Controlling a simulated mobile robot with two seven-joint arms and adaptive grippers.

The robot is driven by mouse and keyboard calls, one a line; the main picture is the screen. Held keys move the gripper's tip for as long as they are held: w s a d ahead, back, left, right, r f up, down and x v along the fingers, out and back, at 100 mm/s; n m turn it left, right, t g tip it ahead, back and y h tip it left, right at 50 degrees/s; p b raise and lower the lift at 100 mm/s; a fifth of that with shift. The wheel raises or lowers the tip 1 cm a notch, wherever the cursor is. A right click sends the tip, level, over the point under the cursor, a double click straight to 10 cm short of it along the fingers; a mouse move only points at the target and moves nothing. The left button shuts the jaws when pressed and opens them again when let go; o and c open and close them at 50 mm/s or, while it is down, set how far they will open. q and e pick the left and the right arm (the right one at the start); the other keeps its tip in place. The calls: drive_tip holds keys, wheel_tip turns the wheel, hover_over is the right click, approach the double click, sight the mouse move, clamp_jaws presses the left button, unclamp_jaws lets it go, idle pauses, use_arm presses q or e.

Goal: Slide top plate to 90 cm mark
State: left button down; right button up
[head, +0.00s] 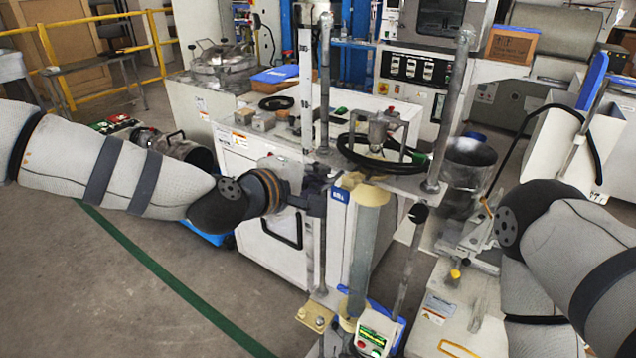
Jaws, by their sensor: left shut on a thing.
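The top plate (408,184) is a grey metal plate on upright steel rods, with a black ring and a small fitting on top. A pale vertical scale strip (305,75) stands beside the left rod; its marks are too small to read. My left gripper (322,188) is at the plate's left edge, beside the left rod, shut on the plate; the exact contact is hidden. My right arm shows at the right, but its gripper is not in view.
A tall yellowish cylinder (370,240) stands below the plate. A small control box with a green display (372,338) is near the base. White cabinets (260,185) stand behind. A metal pot (468,165) is to the right. The floor at left is mostly clear.

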use_arm(q)
drive_tip(key=shift+r+p, duration=0.55)
drive_tip(key=shift+r, duration=1.35)
use_arm(e)
drive_tip(key=shift+w+r+t, duration=0.4)
drive_tip(key=shift+w+r, duration=0.4)
drive_tip(key=shift+w, duration=0.1)
use_arm(q)
drive_tip(key=shift+f, duration=0.1)
drive_tip(key=shift+r, duration=2.85)
drive_tip(key=c, duration=2.2)
unclamp_jaws()
drive_tip(key=shift+r, duration=0.1)
drive_tip(key=o, duration=0.4)
use_arm(e)
drive_tip(key=shift+w+r, duration=0.2)
use_arm(q)
drive_tip(key=shift+o, duration=0.2)
